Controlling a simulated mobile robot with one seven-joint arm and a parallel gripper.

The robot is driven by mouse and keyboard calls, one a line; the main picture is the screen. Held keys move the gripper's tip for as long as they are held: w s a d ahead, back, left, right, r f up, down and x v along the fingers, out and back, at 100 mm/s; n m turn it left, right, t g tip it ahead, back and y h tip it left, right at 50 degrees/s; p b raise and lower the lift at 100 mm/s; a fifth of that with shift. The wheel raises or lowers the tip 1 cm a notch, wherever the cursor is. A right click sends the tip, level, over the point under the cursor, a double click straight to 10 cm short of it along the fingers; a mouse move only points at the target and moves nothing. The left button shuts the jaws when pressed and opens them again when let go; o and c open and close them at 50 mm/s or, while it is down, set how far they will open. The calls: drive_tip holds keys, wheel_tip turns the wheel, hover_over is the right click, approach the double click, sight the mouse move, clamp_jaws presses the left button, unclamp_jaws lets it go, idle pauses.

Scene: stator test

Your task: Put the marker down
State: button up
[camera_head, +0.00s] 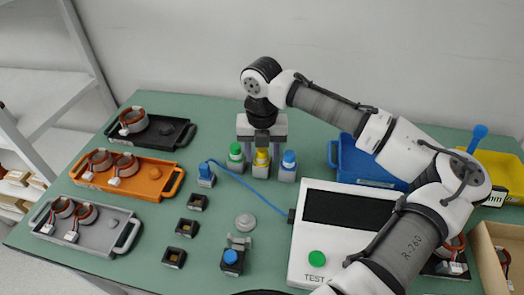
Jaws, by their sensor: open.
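Three capped markers stand upright in a row near the table's middle: a green one (236,154) at left, a yellow one (262,158) in the middle and a blue one (288,162) at right. My gripper (262,149) points down at the yellow marker from above and behind it. Its jaws are open, with a finger on each side of the yellow marker. The fingers are partly hidden behind the marker caps, so I cannot tell whether they touch anything.
Black (171,131), orange (153,186) and grey (117,240) trays hold copper stators at left. A blue connector (206,175) is cabled to a white tester (305,235). Several small dark holders and a blue-knobbed fixture (231,260) stand in front. Blue (350,165) and yellow (505,170) bins stand right.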

wheel_tip(320, 180, up, 13)
drive_tip(key=shift+b, duration=0.35)
drive_tip(key=shift+f, duration=0.1)
